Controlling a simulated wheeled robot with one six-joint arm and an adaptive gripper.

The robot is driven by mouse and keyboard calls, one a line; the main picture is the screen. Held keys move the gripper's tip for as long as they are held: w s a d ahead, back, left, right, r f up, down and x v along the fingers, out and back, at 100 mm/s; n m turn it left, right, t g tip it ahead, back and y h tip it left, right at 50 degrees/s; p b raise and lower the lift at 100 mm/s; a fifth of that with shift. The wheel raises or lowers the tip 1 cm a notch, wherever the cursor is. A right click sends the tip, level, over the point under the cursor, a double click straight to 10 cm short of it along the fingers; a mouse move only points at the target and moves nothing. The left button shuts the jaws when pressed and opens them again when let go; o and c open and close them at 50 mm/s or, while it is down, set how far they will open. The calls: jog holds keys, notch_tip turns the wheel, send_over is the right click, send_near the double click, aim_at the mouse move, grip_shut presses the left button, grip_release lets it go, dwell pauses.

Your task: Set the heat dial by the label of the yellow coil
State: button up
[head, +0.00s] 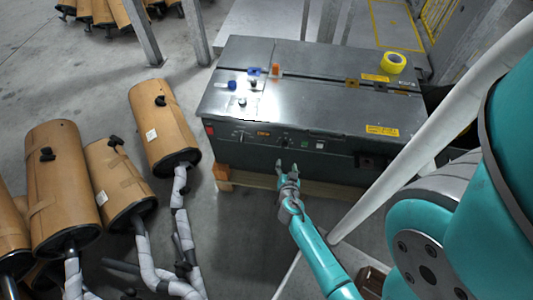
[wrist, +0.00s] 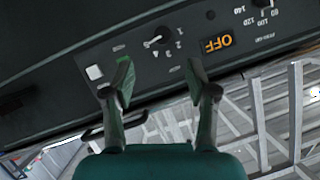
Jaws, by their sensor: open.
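The yellow coil (head: 393,62) lies on the far right of the dark machine's top; I cannot read any label on it. The machine's front control panel (head: 262,136) shows upside down in the wrist view. My gripper (head: 287,168) is open and empty before the panel. Its fingertips (wrist: 160,70) straddle the area near the numbered dial.
Blue and orange small items (head: 254,72) lie on the machine's top (head: 310,90). The floor before the machine is partly clear.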

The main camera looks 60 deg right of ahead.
aim_at(284, 147)
jog(key=x, duration=1.2)
jog(key=shift+w+r, duration=0.15)
jog(key=shift+r, duration=0.15)
jog(key=shift+a, duration=0.1)
grip_shut()
